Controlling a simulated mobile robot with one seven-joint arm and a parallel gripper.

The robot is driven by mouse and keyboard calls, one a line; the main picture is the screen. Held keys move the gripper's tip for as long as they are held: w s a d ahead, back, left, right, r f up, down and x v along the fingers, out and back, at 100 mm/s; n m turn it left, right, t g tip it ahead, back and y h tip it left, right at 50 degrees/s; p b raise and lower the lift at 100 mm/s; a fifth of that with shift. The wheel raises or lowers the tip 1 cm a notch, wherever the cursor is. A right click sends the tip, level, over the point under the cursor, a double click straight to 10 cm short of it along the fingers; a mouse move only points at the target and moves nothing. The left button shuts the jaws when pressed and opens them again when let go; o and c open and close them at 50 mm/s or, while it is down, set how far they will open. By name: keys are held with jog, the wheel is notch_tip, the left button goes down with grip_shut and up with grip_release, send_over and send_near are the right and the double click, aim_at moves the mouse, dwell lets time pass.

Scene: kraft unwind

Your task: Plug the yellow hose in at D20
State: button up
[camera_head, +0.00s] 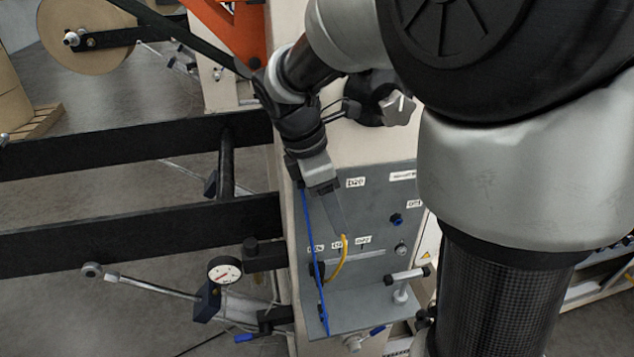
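The grey panel (375,215) stands on the machine's side, right of centre. The label that reads D20 (355,182) is near its top left. My gripper (335,212) comes down from above, in front of the panel's upper left, just left of and below that label. Any port beside the label is hidden or too small to make out. The yellow hose (341,264) curves up the lower panel, its upper end at the tip of the narrow grey part below my gripper. I cannot tell whether the fingers are closed on it. Its lower end is near the panel's lower left.
A blue hose (312,250) runs down the panel's left side, close to my gripper. A pressure gauge (225,270) and dark beams (130,238) are at left. My arm hides much of the right side.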

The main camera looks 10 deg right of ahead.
jog(key=shift+w+f, duration=0.1)
jog(key=shift+w, duration=0.1)
dwell(0.5)
jog(key=shift+s+p, duration=0.1)
jog(key=shift+p, duration=0.35)
dwell(0.4)
jog(key=shift+w+r+p, duration=0.35)
jog(key=shift+w+p, duration=0.05)
jog(key=shift+p, duration=0.75)
dwell(1.9)
jog(key=shift+s, duration=0.3)
dwell(0.9)
jog(key=shift+f, duration=0.2)
dwell(0.8)
jog(key=shift+a, duration=0.1)
jog(key=shift+s+f, duration=0.15)
jog(key=shift+s, duration=2.3)
